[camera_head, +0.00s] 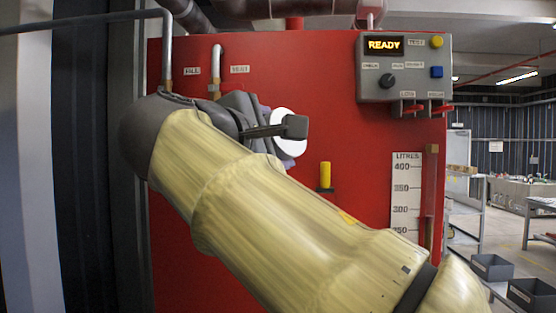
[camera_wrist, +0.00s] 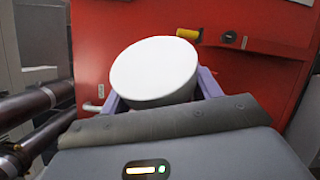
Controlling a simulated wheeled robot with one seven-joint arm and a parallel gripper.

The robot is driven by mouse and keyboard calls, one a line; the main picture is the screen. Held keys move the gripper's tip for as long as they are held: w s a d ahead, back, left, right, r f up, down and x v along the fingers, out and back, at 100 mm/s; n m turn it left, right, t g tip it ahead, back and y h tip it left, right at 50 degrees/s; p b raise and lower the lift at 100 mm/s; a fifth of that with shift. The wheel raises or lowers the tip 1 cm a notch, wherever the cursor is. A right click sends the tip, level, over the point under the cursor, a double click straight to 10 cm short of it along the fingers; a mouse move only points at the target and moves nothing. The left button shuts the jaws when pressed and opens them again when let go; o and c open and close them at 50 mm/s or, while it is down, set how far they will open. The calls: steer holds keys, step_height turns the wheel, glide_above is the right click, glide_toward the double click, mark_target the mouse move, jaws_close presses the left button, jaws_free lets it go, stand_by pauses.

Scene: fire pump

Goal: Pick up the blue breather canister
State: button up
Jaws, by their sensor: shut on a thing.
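My gripper (camera_wrist: 160,92) is shut on a round thing with a broad white end face (camera_wrist: 152,70). Its purple fingers stand on both sides of it in the wrist view. No blue shows on this held thing, and most of its side is hidden, so I cannot confirm it is the blue breather canister. In the head view, part of the white face (camera_head: 287,149) shows beyond my wrist, in front of the red tank (camera_head: 350,120). My arm hides much of the gripper there. No other blue canister is visible.
A yellow cylinder (camera_head: 325,174) stands on a small dark bracket on the tank. A control box (camera_head: 404,67) reading READY is at upper right, above a litres scale (camera_head: 406,190). Two pale bent pipes, one of them the vent pipe (camera_head: 216,70), rise near my wrist.

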mark_target(284, 150)
steer(key=shift+s, duration=1.35)
steer(key=shift+w, duration=0.15)
